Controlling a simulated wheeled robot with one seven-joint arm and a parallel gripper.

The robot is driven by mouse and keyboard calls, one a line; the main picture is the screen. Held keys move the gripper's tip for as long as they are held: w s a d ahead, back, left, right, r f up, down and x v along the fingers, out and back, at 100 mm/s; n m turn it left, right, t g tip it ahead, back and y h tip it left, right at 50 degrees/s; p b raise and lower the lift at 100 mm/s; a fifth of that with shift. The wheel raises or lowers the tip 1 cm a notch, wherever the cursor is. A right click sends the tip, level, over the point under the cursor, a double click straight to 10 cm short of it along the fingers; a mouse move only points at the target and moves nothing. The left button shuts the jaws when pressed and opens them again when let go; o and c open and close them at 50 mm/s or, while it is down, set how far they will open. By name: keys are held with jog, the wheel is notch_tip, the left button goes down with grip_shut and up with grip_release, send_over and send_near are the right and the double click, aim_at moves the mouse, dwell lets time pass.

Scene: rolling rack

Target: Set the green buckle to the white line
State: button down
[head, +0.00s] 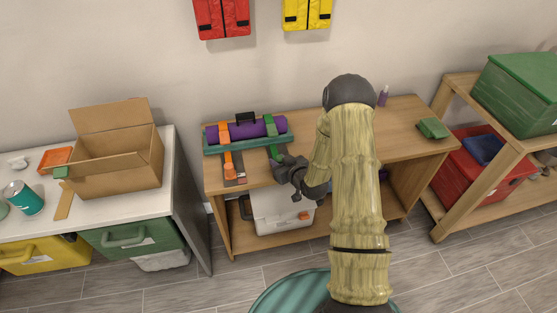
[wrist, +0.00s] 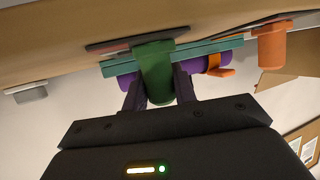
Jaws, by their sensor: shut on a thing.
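A purple roll (head: 248,130) lies on a teal tray (head: 214,146) on the wooden bench. A green strap (head: 271,126) crosses its right part and comes down the front toward my gripper (head: 287,166). In the wrist view the green buckle (wrist: 155,72) sits between my two dark fingers, which are shut on it. In the head view my gripper mostly hides the buckle. An orange strap with an orange buckle (head: 229,171) hangs over the roll's left part, above a dark grey strip (head: 234,183). I cannot make out the white line by the green buckle.
A pale case (head: 278,212) stands on the shelf below. A green cloth (head: 433,128) and a purple bottle (head: 383,96) sit on the bench's right part. A cardboard box (head: 118,165) stands on the left counter. The bench between roll and cloth is partly hidden by my arm.

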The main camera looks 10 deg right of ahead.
jog(key=c, duration=1.2)
grip_release()
jog(key=shift+w+d, duration=0.1)
jog(key=shift+d, duration=0.05)
jog(key=shift+o, duration=0.4)
jog(key=shift+w+a, duration=0.15)
jog(key=shift+a, duration=0.05)
jog(key=p+v, duration=0.5)
jog(key=v, duration=1.2)
jog(key=shift+r, duration=0.2)
